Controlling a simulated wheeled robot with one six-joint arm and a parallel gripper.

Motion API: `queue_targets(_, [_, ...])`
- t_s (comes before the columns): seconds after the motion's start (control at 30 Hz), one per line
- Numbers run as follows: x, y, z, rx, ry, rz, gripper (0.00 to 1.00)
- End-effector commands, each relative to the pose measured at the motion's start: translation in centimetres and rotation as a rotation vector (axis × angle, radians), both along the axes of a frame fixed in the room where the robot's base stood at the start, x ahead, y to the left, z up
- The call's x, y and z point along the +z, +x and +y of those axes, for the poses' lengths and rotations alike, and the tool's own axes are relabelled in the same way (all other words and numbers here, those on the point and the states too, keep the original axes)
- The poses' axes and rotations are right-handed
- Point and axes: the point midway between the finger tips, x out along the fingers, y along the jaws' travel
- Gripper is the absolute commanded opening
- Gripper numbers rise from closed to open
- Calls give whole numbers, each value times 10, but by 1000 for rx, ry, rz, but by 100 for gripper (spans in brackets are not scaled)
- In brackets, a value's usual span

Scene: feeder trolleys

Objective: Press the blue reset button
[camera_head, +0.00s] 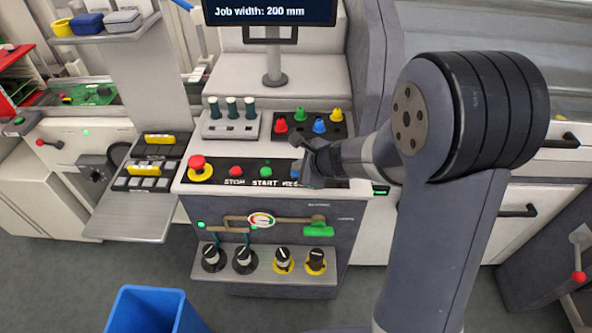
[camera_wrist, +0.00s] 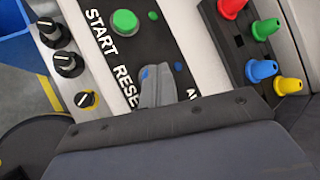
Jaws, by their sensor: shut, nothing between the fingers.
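The blue reset button (camera_head: 295,173) is on the dark control strip, right of the green START button (camera_head: 265,173). My gripper hides most of it; a small blue edge (camera_wrist: 145,72) shows by the fingertips in the wrist view, above the RESET lettering. My gripper (camera_head: 306,180) is shut and empty, with its fingertips at the button. It also shows in the wrist view (camera_wrist: 156,76). I cannot tell whether the fingertips touch the button or sit just above it.
A red STOP button (camera_head: 236,172) and a red mushroom button (camera_head: 200,168) lie to the left. Several knobs (camera_head: 283,261) sit below.

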Motion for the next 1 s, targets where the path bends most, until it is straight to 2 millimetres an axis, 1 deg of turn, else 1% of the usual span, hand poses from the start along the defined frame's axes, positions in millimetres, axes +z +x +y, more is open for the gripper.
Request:
queue_targets(0.03, [5, 0, 0, 1, -1, 0, 0])
queue_targets(0.2, [13, 0, 0, 0, 0, 0, 0])
queue_targets(0.5, [13, 0, 0, 0, 0, 0, 0])
queue_targets(0.6, [16, 0, 0, -1, 0, -1, 0])
queue_targets(0.67, [20, 0, 0, -1, 1, -1, 0])
queue_targets(1.0, [55, 0, 0, 0, 1, -1, 0])
